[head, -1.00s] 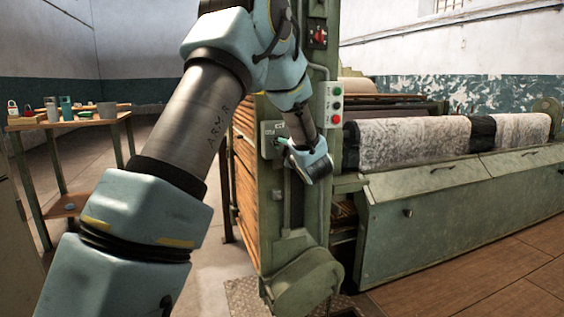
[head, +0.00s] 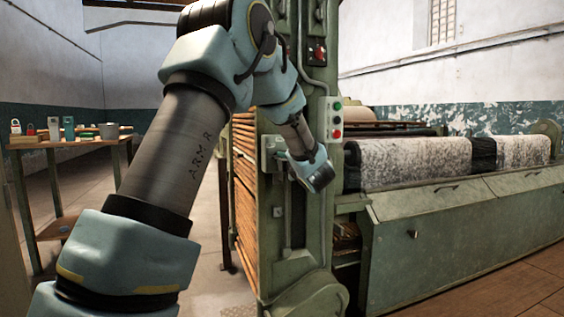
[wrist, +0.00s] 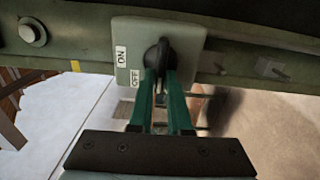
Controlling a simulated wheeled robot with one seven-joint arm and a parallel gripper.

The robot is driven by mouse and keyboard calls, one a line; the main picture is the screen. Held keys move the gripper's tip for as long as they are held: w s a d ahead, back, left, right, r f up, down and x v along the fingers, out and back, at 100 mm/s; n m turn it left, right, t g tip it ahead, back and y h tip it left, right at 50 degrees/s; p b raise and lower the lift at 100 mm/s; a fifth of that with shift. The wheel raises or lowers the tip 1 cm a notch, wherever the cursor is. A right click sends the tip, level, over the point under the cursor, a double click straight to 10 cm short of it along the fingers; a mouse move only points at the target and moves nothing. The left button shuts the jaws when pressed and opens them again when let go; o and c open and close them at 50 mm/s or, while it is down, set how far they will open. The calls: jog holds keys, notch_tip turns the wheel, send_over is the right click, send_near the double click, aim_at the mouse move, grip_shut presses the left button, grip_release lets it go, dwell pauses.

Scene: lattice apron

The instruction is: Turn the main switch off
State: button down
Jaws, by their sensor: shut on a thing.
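The main switch is a grey-green box (wrist: 135,35) on the machine's post. It carries an ON label (wrist: 121,56) and an OFF label (wrist: 135,78) along its left side in the wrist view. Its black knob (wrist: 160,51) stands at the middle of the box. My gripper (wrist: 165,80) has its two green fingers closed on the knob from below in the wrist view. I cannot tell which label the knob points to. In the head view the switch box (head: 270,144) is partly hidden by my wrist, and the fingertips are hardly visible.
A control box with green and red buttons (head: 335,119) sits just above and right of my wrist. A red switch (head: 317,52) is higher on the green post. A wooden table (head: 70,142) with padlocks and cups stands at left. Open floor lies between.

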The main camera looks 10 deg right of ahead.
jog(key=shift+f, duration=0.1)
jog(key=c, duration=0.9)
grip_release()
jog(key=shift+o, duration=0.2)
jog(key=s+d, duration=0.1)
jog(key=s, duration=0.9)
jog(key=shift+s+d, duration=0.15)
jog(key=shift+s, duration=0.2)
